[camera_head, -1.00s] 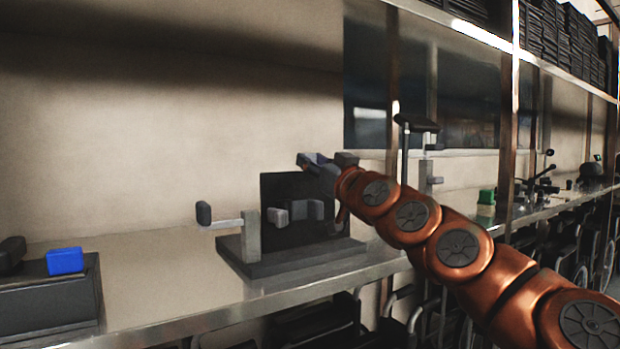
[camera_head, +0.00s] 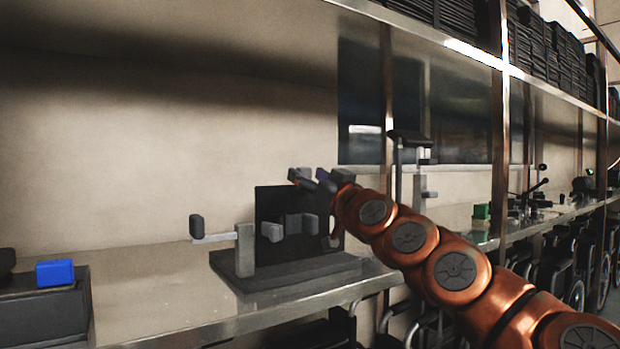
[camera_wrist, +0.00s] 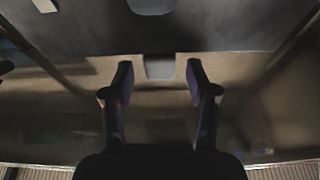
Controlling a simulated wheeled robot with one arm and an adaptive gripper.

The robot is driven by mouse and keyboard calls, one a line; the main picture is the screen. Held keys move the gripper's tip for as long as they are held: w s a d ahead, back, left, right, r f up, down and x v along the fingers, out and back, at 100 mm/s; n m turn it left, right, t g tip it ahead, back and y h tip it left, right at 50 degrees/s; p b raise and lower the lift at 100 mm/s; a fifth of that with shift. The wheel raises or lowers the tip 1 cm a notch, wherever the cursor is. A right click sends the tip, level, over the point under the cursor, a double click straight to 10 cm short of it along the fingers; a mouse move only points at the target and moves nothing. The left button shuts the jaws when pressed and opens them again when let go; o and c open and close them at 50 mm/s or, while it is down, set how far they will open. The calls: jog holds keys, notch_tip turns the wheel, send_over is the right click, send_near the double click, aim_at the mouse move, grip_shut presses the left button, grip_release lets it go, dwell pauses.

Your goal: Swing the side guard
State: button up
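A dark upright panel (camera_head: 268,206), which looks like the side guard, stands on a dark base (camera_head: 290,276) on the bench. Grey pads (camera_head: 271,231) sit in front of it, and a grey post (camera_head: 245,250) carries a level arm with a dark handle (camera_head: 196,227). My gripper (camera_head: 309,180) is at the panel's top edge. In the wrist view my gripper (camera_wrist: 160,82) is open. A small grey tab (camera_wrist: 160,67) lies between its fingers, with gaps on both sides. A dark flat surface (camera_wrist: 220,25) fills the top of that view. I cannot tell if anything touches.
The metal bench (camera_head: 150,295) runs along the wall. A dark box with a blue block (camera_head: 55,273) stands at left. A tall stand (camera_head: 398,165) and a green block (camera_head: 481,211) are to the right. A shelf (camera_head: 450,45) hangs above. Bench left of the fixture is clear.

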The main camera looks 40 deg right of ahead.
jog(key=shift+r, duration=0.1)
notch_tip(320, 180, up, 10)
dwell(0.9)
dwell(0.5)
